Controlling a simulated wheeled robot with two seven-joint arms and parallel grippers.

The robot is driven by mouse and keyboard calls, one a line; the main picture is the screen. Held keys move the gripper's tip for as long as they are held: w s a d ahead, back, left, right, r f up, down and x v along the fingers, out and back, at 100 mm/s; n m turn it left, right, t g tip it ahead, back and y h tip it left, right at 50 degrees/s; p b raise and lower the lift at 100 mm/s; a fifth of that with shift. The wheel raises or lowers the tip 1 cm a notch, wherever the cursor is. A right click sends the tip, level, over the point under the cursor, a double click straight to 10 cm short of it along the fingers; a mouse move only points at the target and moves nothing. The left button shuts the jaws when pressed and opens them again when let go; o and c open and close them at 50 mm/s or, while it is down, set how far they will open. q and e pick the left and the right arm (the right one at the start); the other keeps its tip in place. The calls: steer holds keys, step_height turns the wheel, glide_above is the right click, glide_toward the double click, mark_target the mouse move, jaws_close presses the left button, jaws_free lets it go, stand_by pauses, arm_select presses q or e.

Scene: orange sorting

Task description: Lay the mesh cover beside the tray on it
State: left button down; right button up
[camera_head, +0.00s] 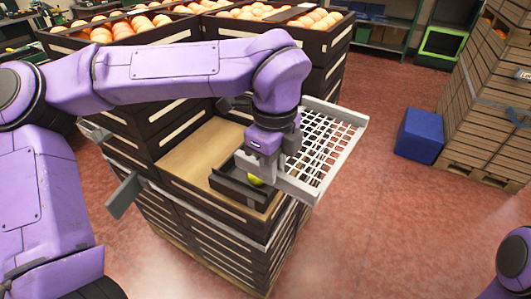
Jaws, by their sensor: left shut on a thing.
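The mesh cover (327,146) is a white grid in a pale frame. It is held out at the right of the crate stack, partly past the stack's edge. My left gripper (264,168) points down at the cover's near left side and is shut on it. The tray (232,190) is a small dark box on the tan board, just below and left of the cover. A yellow-green fruit (256,181) shows in it under the gripper; the rest of its inside is hidden. At the lower right only part of my right arm shows, and its gripper is out of view.
Dark crates of oranges (140,22) stand behind the tan board (190,150). A grey bracket (124,195) sticks out at the stack's left. A blue box (419,134) and a wooden crate stack (487,110) stand at the right. The red floor between is clear.

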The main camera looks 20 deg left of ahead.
arm_select(q)
steer(key=shift+r+n, duration=0.1)
steer(key=shift+n, duration=0.4)
steer(key=w+a+f+p, duration=0.1)
steer(key=a, duration=0.1)
steer(key=a+f+p, duration=0.1)
steer(key=a, duration=0.2)
steer(key=w+a+p, duration=0.1)
steer(key=a, duration=0.1)
steer(key=shift+w+a+f+p, duration=0.2)
steer(key=shift+w+f+p, duration=0.15)
steer(key=shift+f, duration=0.05)
steer(key=a+f, duration=0.1)
steer(key=f, duration=0.1)
steer(key=w+a+f+p, duration=0.1)
steer(key=a+f, duration=0.1)
steer(key=w+a+f+p, duration=0.1)
steer(key=a+f, duration=0.1)
steer(key=f, duration=0.1)
steer(key=shift+w+a, duration=0.15)
steer(key=shift+a, duration=0.1)
step_height(320, 180, down, 3)
steer(key=shift+r, duration=0.1)
steer(key=shift+f, duration=0.2)
steer(key=shift+f+b, duration=0.35)
steer(key=c, duration=1.1)
jaws_free()
steer(key=shift+o, duration=0.2)
steer(key=shift+r, duration=0.15)
